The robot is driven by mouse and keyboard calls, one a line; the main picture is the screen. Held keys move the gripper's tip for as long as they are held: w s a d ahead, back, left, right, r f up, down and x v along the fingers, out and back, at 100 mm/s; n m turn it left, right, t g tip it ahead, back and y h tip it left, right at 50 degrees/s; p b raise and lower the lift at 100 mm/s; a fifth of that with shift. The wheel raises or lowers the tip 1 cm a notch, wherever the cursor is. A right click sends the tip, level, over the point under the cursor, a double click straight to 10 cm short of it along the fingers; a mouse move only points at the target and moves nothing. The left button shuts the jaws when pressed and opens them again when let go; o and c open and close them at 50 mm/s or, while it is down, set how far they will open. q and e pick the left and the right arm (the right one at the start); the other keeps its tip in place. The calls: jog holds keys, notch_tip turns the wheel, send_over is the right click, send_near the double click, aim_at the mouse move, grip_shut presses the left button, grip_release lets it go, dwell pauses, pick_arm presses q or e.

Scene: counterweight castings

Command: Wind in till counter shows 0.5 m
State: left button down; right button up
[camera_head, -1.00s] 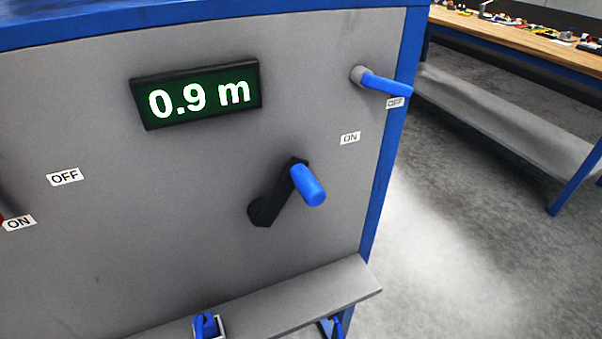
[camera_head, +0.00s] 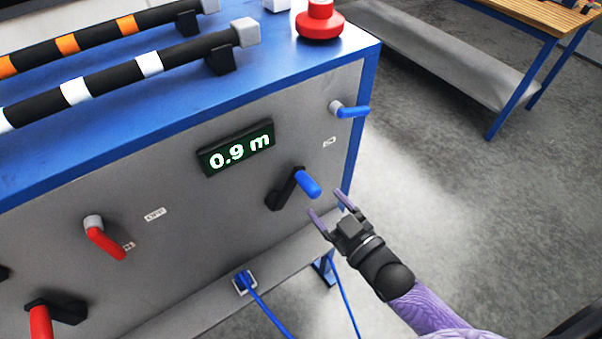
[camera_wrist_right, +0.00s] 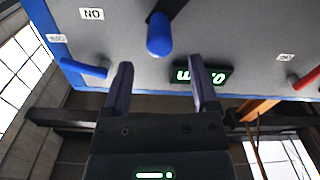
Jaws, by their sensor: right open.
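The counter (camera_head: 236,148) on the grey front panel reads 0.9 m in the head view; it shows upside down in the right wrist view (camera_wrist_right: 202,75). Below and right of it is a black crank (camera_head: 286,188) with a blue handle (camera_head: 307,184), which points up and right. My right gripper (camera_head: 327,203) is open and empty, just right of and below the blue handle, apart from it. In the right wrist view the blue handle (camera_wrist_right: 160,36) stands beyond the open fingers (camera_wrist_right: 158,85), between their lines. My left gripper is not in view.
A blue lever (camera_head: 352,112) is at the panel's upper right. A red lever (camera_head: 104,240) and a red-handled crank (camera_head: 40,322) are at the left. A ledge with a blue plug (camera_head: 244,282) and cable runs below. A red button (camera_head: 320,20) stands on top.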

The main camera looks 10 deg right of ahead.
aim_at(299, 174)
jog(key=x, duration=0.7)
jog(key=shift+f+b, duration=0.15)
jog(key=shift+b, duration=0.2)
grip_shut()
dwell(0.9)
